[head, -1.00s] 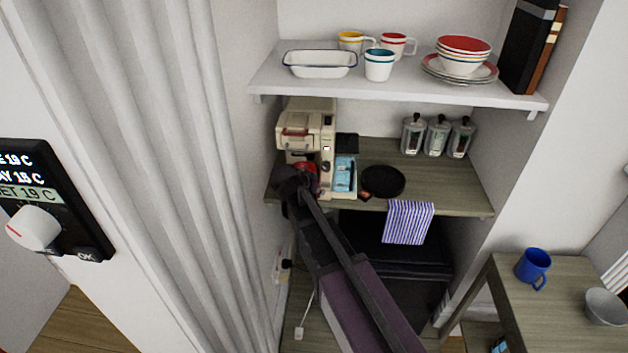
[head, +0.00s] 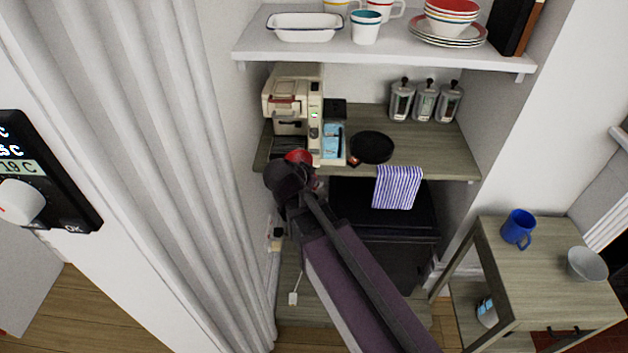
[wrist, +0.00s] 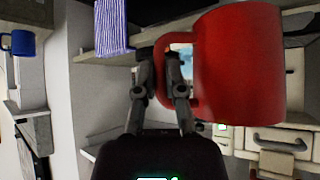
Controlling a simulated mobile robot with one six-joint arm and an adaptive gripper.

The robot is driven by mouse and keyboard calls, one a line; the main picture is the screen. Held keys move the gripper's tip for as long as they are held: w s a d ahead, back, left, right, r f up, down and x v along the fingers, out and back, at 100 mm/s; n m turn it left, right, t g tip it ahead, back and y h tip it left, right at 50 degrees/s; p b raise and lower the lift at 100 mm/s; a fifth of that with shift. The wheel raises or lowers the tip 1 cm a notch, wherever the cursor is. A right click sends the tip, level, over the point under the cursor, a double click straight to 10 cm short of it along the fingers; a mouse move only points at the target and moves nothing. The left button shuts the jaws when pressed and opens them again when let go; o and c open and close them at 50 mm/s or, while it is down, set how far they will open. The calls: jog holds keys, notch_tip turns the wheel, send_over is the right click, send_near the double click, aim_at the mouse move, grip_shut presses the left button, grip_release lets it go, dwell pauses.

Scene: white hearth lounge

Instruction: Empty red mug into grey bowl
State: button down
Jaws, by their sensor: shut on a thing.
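The red mug (wrist: 240,66) fills the right part of the wrist view. My gripper (wrist: 168,85) is shut on its handle. In the head view the red mug (head: 299,156) shows only in part, behind my gripper (head: 292,172), in front of the coffee machine at the counter's front left edge. The mug's inside is hidden, so I cannot tell what it holds. The grey bowl (head: 587,264) stands on the small wooden table (head: 545,284) at the right.
A blue mug (head: 518,227) stands on the same table, left of the bowl. The coffee machine (head: 292,100), a black round plate (head: 371,147) and several canisters (head: 425,101) stand on the counter. A striped towel (head: 397,187) hangs over its edge. A shelf (head: 390,50) with crockery is above.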

dwell(0.4)
jog(key=d+m+g+h, duration=0.1)
jog(key=d+m, duration=0.2)
jog(key=d, duration=1.5)
jog(key=shift+s+d+g+h, duration=0.2)
jog(key=shift+g+h, duration=0.1)
jog(key=shift+h, duration=0.1)
jog(key=shift+a, duration=0.1)
